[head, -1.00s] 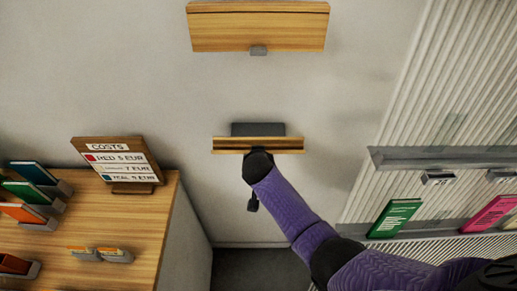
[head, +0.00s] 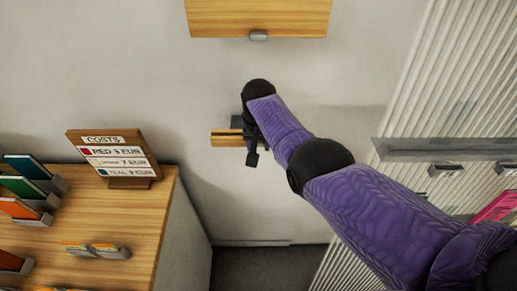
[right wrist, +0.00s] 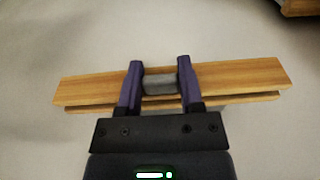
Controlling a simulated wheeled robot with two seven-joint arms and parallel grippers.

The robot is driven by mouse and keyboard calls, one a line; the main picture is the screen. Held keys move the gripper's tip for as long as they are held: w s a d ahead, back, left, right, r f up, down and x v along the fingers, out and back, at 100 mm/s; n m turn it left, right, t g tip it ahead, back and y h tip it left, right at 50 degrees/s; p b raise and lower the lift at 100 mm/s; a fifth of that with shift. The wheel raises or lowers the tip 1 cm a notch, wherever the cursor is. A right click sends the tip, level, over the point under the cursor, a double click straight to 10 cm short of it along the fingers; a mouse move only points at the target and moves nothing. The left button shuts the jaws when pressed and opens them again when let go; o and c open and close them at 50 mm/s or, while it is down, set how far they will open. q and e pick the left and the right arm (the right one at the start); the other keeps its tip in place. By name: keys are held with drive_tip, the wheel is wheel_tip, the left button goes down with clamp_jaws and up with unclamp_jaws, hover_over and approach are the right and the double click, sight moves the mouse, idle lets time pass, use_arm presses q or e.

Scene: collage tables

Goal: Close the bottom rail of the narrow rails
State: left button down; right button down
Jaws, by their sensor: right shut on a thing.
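The lower wooden-fronted unit (head: 226,138) is on the pale wall, and I take it for the bottom rail. In the head view my right arm hides its right part. Its wooden front (right wrist: 235,77) spans the right wrist view, with a grey handle (right wrist: 159,83) in the middle. My right gripper (right wrist: 159,78) has one purple finger on each side of this handle and is shut on it. In the head view the right gripper (head: 252,152) is dark and at the unit. My left gripper is out of view.
A wider wooden panel (head: 258,15) with a grey knob is above. A wooden counter (head: 165,215) with a costs sign (head: 113,157) and card holders stands at left. A ribbed panel with a grey ledge (head: 450,150) is at right.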

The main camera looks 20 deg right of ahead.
sight(258, 144)
idle(0.5)
drive_tip(key=shift+c, duration=1.2)
unclamp_jaws()
drive_tip(key=shift+w, duration=0.15)
drive_tip(key=r+p, duration=0.1)
drive_tip(key=r, duration=0.1)
drive_tip(key=r+p, duration=0.2)
drive_tip(key=r, duration=0.1)
drive_tip(key=r+p, duration=0.1)
drive_tip(key=r, duration=0.1)
drive_tip(key=shift+s+r, duration=0.25)
drive_tip(key=shift+s, duration=0.05)
